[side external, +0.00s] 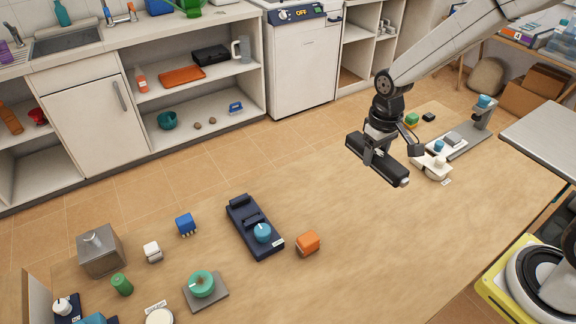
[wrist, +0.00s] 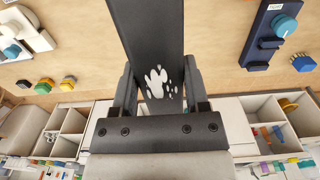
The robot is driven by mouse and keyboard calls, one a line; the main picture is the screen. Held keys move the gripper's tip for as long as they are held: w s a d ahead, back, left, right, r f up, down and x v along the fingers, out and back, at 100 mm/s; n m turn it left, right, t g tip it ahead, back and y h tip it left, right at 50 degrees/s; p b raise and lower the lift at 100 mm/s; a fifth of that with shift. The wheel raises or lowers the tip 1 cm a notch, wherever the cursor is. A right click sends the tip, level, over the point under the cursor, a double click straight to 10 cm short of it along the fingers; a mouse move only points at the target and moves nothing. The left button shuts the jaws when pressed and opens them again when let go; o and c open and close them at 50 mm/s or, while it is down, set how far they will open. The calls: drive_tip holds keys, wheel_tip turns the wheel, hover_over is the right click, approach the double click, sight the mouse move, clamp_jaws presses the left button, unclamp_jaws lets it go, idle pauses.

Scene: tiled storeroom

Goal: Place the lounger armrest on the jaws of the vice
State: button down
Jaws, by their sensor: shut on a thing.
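The lounger armrest (side external: 394,171) is a long black padded bar. My gripper (side external: 376,152) is shut on it near its middle and holds it in the air above the right part of the work surface. In the wrist view the armrest (wrist: 148,30) runs up out of the frame between the fingers, with a white splotchy mark on it. What looks like the vice (side external: 243,215) is a dark blue body with raised blocks and a teal knob, lying left of and below my gripper in the side view. It also shows at the upper right of the wrist view (wrist: 264,32), apart from the armrest.
An orange cube (side external: 308,243) sits close to the vice's right. A blue block (side external: 185,224), a teal dial on a grey plate (side external: 201,286) and a metal box (side external: 101,250) stand left. A white device (side external: 431,168) is just beyond the armrest. The middle of the surface is clear.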

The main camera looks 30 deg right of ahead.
hover_over(366, 227)
wheel_tip(366, 227, down, 13)
idle(0.5)
drive_tip(key=shift+f, duration=0.15)
drive_tip(key=shift+f, duration=2.1)
drive_tip(key=shift+f, duration=1.8)
drive_tip(key=shift+f, duration=0.1)
